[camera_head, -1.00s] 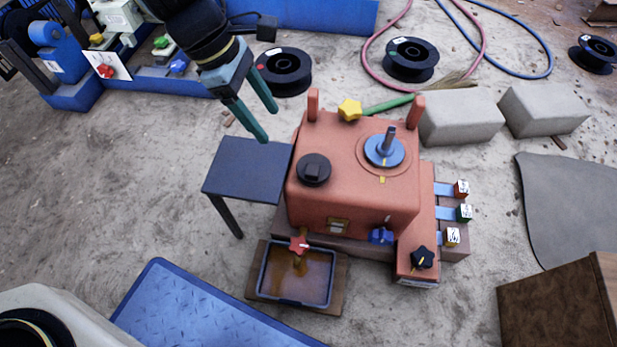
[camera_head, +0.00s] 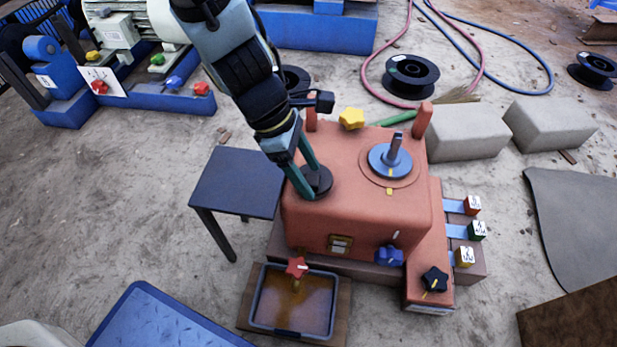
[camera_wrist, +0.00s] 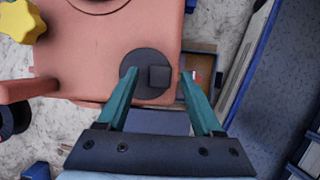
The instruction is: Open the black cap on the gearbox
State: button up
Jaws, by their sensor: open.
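The gearbox (camera_head: 350,222) is a salmon-red box with a blue disc and shaft on top. The black cap (camera_head: 318,182) sits on its top at the left corner, round with a raised square grip. In the wrist view the cap (camera_wrist: 150,62) lies just beyond and between my fingers, its grip between the fingertip lines. My gripper (camera_head: 306,186) is open, its teal fingers pointing down at the cap and partly covering it. In the wrist view my gripper (camera_wrist: 160,76) shows a wide gap. Whether the fingers touch the cap is unclear.
A small dark table (camera_head: 235,180) stands left of the gearbox. A tray of brown liquid (camera_head: 292,300) lies in front, below a red star knob (camera_head: 297,267). A yellow star knob (camera_head: 352,118) and red posts stand at the back of the top. Concrete blocks (camera_head: 465,133) lie behind right.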

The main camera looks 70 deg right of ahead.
jog(key=shift+s+f, duration=0.1)
jog(key=shift+f, duration=0.1)
grip_shut()
dwell(0.5)
dwell(0.9)
